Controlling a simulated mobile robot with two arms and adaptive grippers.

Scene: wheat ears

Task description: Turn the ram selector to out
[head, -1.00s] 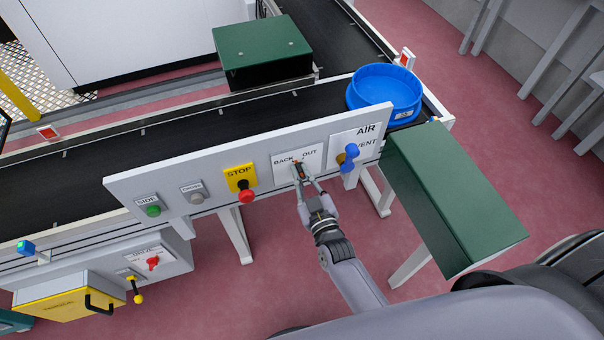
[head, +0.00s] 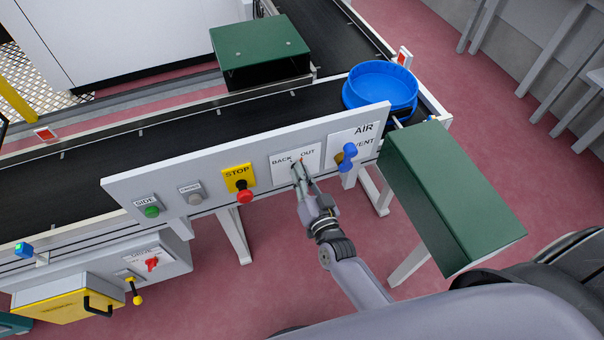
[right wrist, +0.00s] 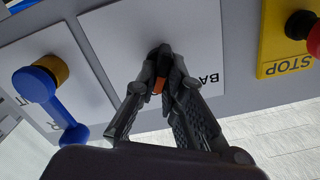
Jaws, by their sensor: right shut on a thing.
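The ram selector (right wrist: 160,58) is a small dark knob with an orange mark, on a white plate (head: 283,165) lettered BACK on the left and OUT on the right. My right gripper (head: 299,164) reaches up to it from below in the head view. In the right wrist view its two fingers (right wrist: 162,88) are closed around the knob, one on each side, with orange showing between them. The fingers hide much of the knob, so its exact pointing is hard to tell. My left gripper is not in view.
A red STOP button (head: 244,196) on a yellow plate sits left of the selector. A blue AIR/VENT lever (head: 347,156) sits close on its right. A green box (head: 450,195) juts out at the right. A blue tub (head: 381,84) stands on the conveyor behind the panel.

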